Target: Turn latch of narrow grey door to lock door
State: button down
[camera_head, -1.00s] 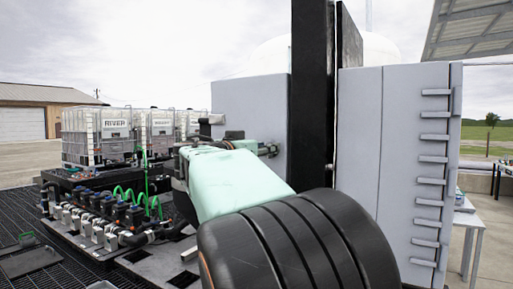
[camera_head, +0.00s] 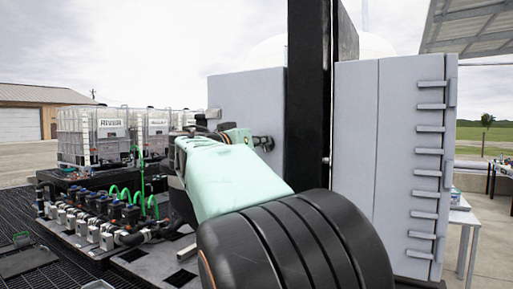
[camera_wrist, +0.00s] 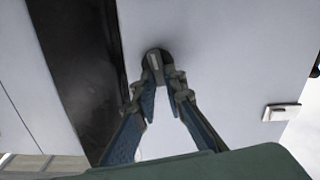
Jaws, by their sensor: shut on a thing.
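The narrow grey door (camera_head: 246,105) stands left of a black post in the head view, and its grey face (camera_wrist: 220,60) fills much of the wrist view. The latch (camera_wrist: 154,62) is a small grey tab in a dark round seat on that face, near the door's edge by the dark post. My gripper (camera_wrist: 160,78) reaches up to the latch, its two fingers converging on it, shut on the latch. In the head view my gripper (camera_head: 262,142) is small at the door face, and the latch itself cannot be made out there.
A black post (camera_head: 309,100) stands right of the door. A wider grey cabinet panel (camera_head: 355,160) with stepped ledges is at right. Tanks in cages (camera_head: 95,137) and a pipe manifold (camera_head: 100,215) stand at left.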

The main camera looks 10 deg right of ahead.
jog(key=shift+w+a+f+n+b, duration=0.1)
jog(key=shift+f+n+b, duration=0.2)
jog(key=shift+n, duration=2.25)
jog(key=shift+w+a+f+n+b, duration=0.1)
jog(key=shift+n+b, duration=0.25)
jog(key=shift+n, duration=2.25)
jog(key=shift+w+a+f+n+b, duration=0.15)
jog(key=shift+n+b, duration=0.2)
jog(key=shift+n, duration=2.2)
jog(key=c, duration=2)
grip_release()
